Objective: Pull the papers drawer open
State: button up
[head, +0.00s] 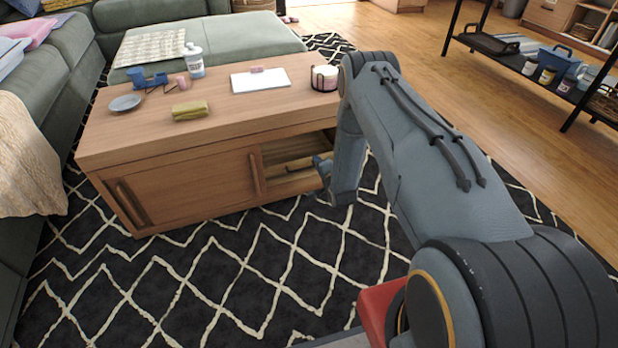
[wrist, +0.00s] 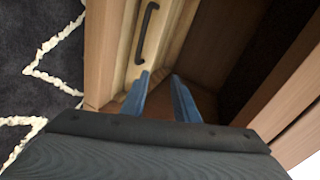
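A coffee table (head: 120,165) with a cabinet below stands on the rug. Its right part has an open compartment (head: 290,148) of pale wood, partly hidden behind my arm. In the wrist view, a pale wood drawer front (wrist: 119,55) carries a dark bar handle (wrist: 146,32). I cannot tell whether this is the papers drawer; no papers show inside the cabinet. My gripper (head: 322,168) is at the table's right front. In the wrist view its two blue fingers (wrist: 160,76) are apart with nothing between them. The handle lies beyond the fingertips, up and to the left, apart from them.
A sliding door (head: 190,190) covers the cabinet's left part. The tabletop holds a bottle (head: 194,60), a folded cloth (head: 190,110), a white sheet (head: 260,80) and a dark-framed jar (head: 324,78). A green sofa (head: 30,130) stands left. The patterned rug in front is clear.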

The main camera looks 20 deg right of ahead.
notch_tip(320, 180, down, 7)
jog(key=s+a+m+t+y+b, duration=0.1)
jog(key=a+t+b, duration=0.1)
jog(key=shift+b+x, duration=1.85)
jog(key=shift+x, duration=1.9)
grip_shut()
